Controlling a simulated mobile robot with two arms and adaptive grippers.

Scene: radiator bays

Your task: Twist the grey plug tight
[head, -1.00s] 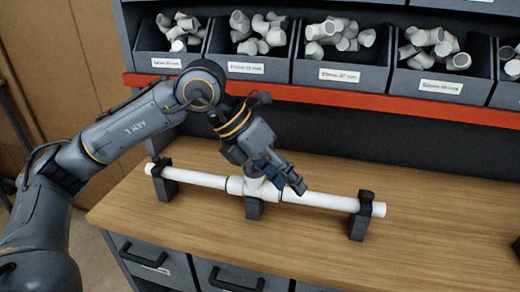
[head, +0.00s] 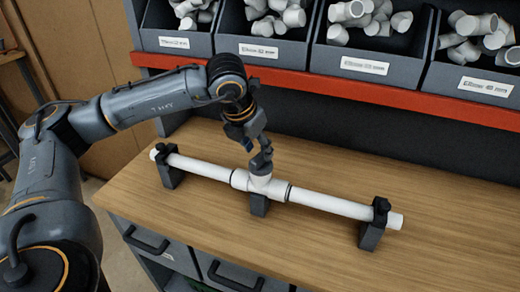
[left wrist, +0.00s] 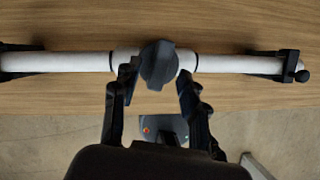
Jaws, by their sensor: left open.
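The grey plug (left wrist: 157,64) shows from above in the left wrist view as a dark winged cap on the middle of the white pipe. In the head view my gripper hides most or all of it at the top of the white tee (head: 261,184). My left gripper (head: 262,165) points down at the tee. In the left wrist view my left gripper (left wrist: 157,76) is open, with one finger on each side of the plug. I cannot tell whether either finger touches it. My right gripper is in neither view.
The white pipe (head: 330,203) lies level across black supports (head: 372,225) on the wooden bench (head: 440,245). Behind stand grey bins (head: 367,68) of white fittings above a red rail (head: 400,98). The bench to the right is clear.

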